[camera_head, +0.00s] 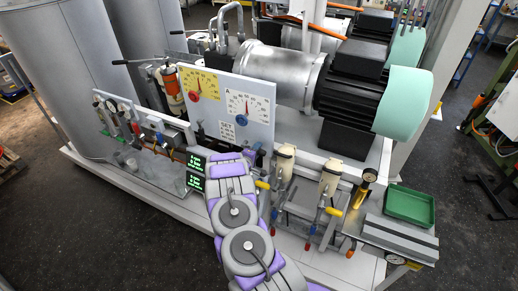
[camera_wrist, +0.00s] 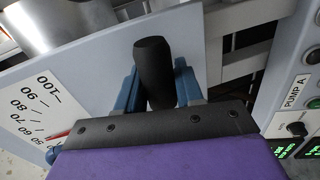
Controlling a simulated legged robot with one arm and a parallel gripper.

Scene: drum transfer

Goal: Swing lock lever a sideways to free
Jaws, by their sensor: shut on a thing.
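In the wrist view, a black rounded handle (camera_wrist: 152,62) stands between the blue fingers of my gripper (camera_wrist: 156,82), beside the pale dial panel. It looks like the grip of lock lever a, but no label on it shows. The fingers are shut on its sides. The lever's pivot and base are hidden behind my gripper. In the head view, my grey and purple arm reaches up to the lower edge of the dial panel (camera_head: 221,128). My fingers and the handle are hidden there.
A plate marked PUMP A (camera_wrist: 297,92) with a knob is at the right of the wrist view. In the head view, yellow-handled valves (camera_head: 334,211) stand right of my arm. Green displays (camera_head: 195,165) are close on its left. A green tray (camera_head: 410,205) lies farther right.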

